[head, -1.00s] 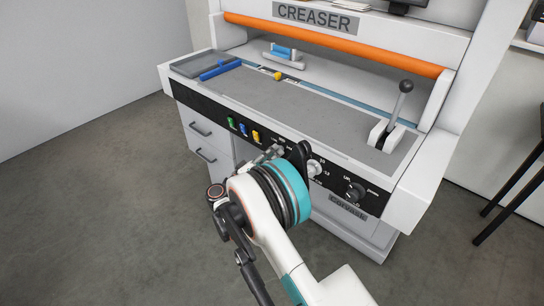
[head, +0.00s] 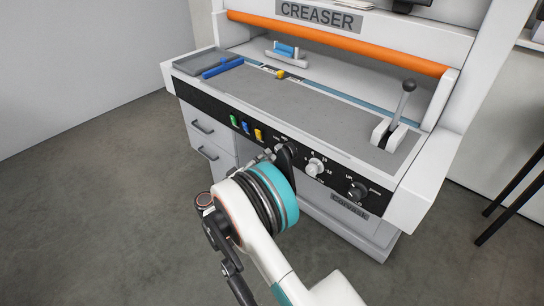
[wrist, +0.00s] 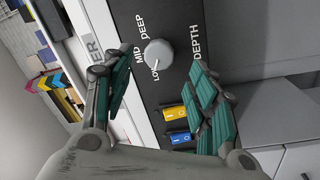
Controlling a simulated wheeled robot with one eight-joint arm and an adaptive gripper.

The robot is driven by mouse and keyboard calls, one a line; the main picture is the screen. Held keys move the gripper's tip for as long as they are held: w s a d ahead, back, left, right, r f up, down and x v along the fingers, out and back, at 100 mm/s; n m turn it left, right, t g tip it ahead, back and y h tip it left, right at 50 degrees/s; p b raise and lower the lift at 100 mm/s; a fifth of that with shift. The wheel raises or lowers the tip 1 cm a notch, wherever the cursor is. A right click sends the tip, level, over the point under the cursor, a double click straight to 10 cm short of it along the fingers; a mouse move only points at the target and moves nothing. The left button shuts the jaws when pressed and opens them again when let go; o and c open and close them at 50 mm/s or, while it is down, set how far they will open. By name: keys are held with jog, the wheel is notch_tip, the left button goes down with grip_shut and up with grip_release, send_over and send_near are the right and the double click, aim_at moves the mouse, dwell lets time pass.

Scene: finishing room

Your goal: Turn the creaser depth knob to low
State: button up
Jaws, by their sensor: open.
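The creaser depth knob (wrist: 158,52) is a round grey knob on the black panel (wrist: 180,20) in the wrist view. The labels LOW, MID and DEEP run along one side of it, and DEPTH is printed on the other. I cannot tell for sure which label its pointer faces. My gripper (wrist: 160,61) is open, with one teal-padded finger on each side of the knob in the picture. No contact shows. In the head view my gripper (head: 268,153) is at the front panel, mostly hidden by my wrist, and the depth knob is hidden there too.
Green (head: 234,120), blue (head: 245,128) and yellow (head: 258,135) switches sit left of my gripper. A white numbered knob (head: 314,168) and a black knob (head: 357,191) are to its right. A lever (head: 403,100) stands on the bed above.

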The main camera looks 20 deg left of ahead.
jog(key=v, duration=0.7)
dwell(0.3)
